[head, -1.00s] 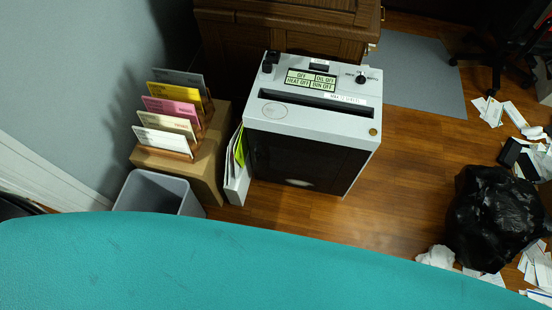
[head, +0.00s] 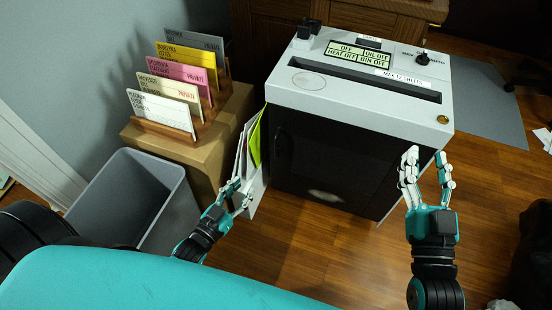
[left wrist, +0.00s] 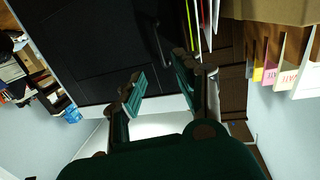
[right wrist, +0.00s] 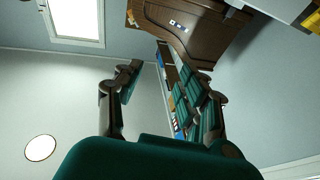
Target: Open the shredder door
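The shredder (head: 360,120) stands upright on the floor, with a light grey top and a black front door (head: 325,165) that looks closed. A small dark handle shows at the door's left edge in the head view. My right gripper (head: 428,170) is open and empty in front of the shredder's right side. Its spread fingers (right wrist: 160,85) also show in the right wrist view.
A grey bin (head: 135,205) and a cardboard box (head: 175,160) with a card rack stand left of the shredder. A black bag (head: 538,250) lies at the right. Wooden floor is open in front.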

